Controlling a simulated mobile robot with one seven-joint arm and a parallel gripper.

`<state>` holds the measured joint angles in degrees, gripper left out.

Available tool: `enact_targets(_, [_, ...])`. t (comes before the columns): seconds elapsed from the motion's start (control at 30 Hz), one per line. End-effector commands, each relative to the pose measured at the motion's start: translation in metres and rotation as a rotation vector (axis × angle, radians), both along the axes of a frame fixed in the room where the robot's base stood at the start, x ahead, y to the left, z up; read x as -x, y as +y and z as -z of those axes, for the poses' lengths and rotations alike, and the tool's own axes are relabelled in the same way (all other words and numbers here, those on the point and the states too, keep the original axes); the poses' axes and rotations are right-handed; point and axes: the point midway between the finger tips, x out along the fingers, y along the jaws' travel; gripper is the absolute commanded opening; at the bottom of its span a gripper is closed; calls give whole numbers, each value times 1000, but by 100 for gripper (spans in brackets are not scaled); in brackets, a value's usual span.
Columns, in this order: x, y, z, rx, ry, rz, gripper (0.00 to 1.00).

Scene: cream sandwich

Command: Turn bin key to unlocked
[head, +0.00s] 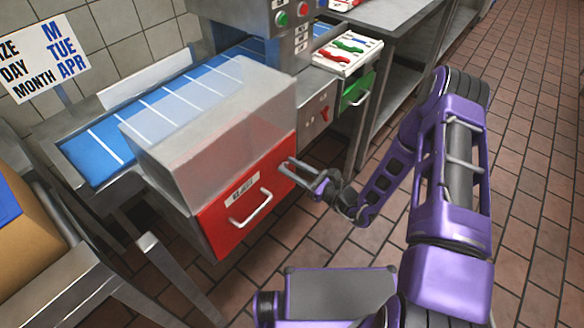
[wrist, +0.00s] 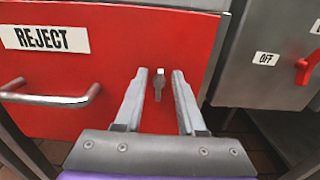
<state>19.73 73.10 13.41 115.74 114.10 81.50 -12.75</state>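The bin is a red drawer front (head: 222,222) with a REJECT label and a metal handle; it also fills much of the wrist view (wrist: 120,60). The small grey bin key (wrist: 158,84) sits in the red front, right of the handle, in the wrist view. It looks upright, with its longer part pointing down. My gripper (wrist: 159,76) is open, its two fingers on either side of the key with gaps visible. I cannot tell how far the fingertips are from the key in depth. In the head view my gripper (head: 288,168) is at the right part of the red front, and the key is hidden.
A grey panel with an OFF label (wrist: 265,59) and a red switch (wrist: 307,66) is right of the bin. The drawer handle (wrist: 50,98) sticks out on the left. A clear cover (head: 215,125) and blue conveyor (head: 90,160) are above. Tiled floor is open at right.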

Motion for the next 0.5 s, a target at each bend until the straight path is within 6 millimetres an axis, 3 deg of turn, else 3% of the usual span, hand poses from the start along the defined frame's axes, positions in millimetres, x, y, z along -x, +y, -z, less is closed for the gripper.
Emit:
enact_targets(0.03, [0, 0, 0, 0, 0, 0, 39])
enact_targets(0.27, [0, 0, 0, 0, 0, 0, 0])
enact_targets(0.5, [0, 0, 0, 0, 0, 0, 0])
